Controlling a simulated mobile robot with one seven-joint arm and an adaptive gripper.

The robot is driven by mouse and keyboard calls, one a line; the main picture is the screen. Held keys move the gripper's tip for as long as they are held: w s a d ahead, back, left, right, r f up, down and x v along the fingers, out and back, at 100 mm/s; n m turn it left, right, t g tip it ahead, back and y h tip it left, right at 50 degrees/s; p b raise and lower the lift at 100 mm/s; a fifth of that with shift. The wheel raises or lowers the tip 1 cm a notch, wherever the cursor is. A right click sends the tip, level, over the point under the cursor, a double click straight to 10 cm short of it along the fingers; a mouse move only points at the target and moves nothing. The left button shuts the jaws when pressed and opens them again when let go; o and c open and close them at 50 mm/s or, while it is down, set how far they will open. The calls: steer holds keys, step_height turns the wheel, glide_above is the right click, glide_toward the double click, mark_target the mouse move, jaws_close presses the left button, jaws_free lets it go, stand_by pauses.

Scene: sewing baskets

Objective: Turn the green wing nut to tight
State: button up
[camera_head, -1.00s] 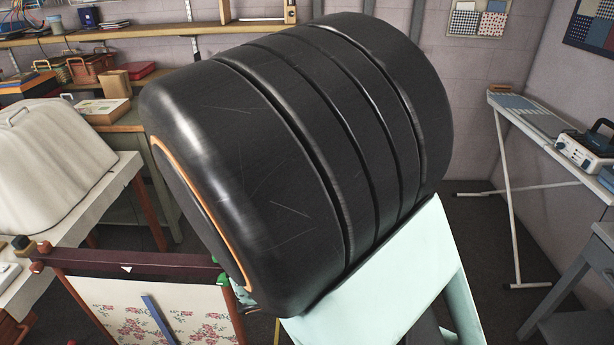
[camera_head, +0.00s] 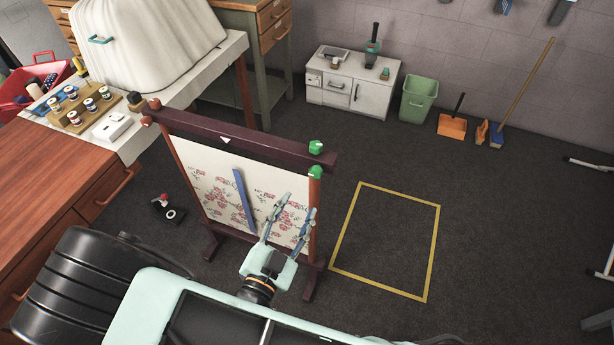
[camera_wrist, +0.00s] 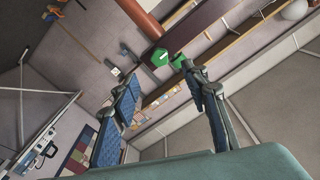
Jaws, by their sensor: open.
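A scroll-like frame with a dark purple top bar (camera_head: 250,146) and floral cloth (camera_head: 216,188) stands on the floor. Two green pieces sit at its right end: one on the bar's end (camera_head: 315,147), one just below at the top of the red-brown post (camera_head: 315,172). I cannot tell which is the wing nut. My gripper (camera_head: 299,203) is open and empty, its fingers pointing up towards this corner. In the wrist view, a green hexagonal piece with a white mark (camera_wrist: 155,57) and a second green piece (camera_wrist: 178,60) lie beyond the fingertips, apparently untouched.
A blue strip (camera_head: 244,202) lies across the cloth. A wooden cabinet (camera_head: 60,165) and a table with a white cover (camera_head: 145,45) stand left. A yellow floor outline (camera_head: 433,250) lies right, with clear floor inside. A green bin (camera_head: 418,98) stands behind.

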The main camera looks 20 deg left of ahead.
mark_target(314, 176)
steer(key=w, duration=0.7)
steer(key=w+d, duration=0.1)
steer(key=w, duration=0.2)
steer(key=shift+w+p, duration=0.3)
jaws_close()
